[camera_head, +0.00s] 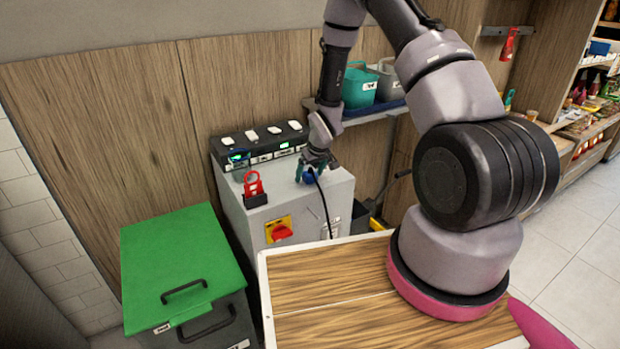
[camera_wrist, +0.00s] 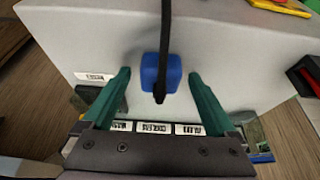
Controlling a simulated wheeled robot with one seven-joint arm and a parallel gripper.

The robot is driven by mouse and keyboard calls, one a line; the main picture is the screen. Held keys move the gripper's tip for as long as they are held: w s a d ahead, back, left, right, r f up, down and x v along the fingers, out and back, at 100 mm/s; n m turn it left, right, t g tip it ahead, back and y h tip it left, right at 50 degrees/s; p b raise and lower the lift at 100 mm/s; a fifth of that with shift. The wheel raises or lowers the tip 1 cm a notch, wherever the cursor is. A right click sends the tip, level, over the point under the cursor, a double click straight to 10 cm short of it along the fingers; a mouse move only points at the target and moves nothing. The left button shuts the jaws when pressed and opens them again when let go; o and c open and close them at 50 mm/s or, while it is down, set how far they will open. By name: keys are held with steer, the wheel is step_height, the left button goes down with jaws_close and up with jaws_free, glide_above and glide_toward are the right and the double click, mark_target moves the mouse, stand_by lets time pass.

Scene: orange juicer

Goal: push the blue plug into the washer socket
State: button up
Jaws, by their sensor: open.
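A blue plug (camera_head: 309,177) with a black cord is at the top right of the grey cabinet (camera_head: 290,205). In the wrist view the blue plug (camera_wrist: 172,72) sits between my gripper's two green fingers, with a gap on each side. My gripper (camera_head: 312,168) is open around the plug and points down at the cabinet top. A black socket strip (camera_head: 262,147) with several white switches and labels stands along the cabinet's back. A green light shows at its left end. I cannot read which label says washer.
A red padlock tag in a black holder (camera_head: 254,188) stands on the cabinet top at left. A red-yellow rotary switch (camera_head: 280,231) is on the cabinet front. A green-lidded bin (camera_head: 180,260) stands at left. Buckets (camera_head: 360,86) stand on a shelf behind my arm.

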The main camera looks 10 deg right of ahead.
mark_target(310, 172)
steer(key=c, duration=1.4)
steer(key=shift+o, duration=0.2)
steer(key=shift+r, duration=0.1)
step_height(310, 172, up, 10)
steer(key=shift+f, duration=0.1)
steer(key=shift+d, duration=0.1)
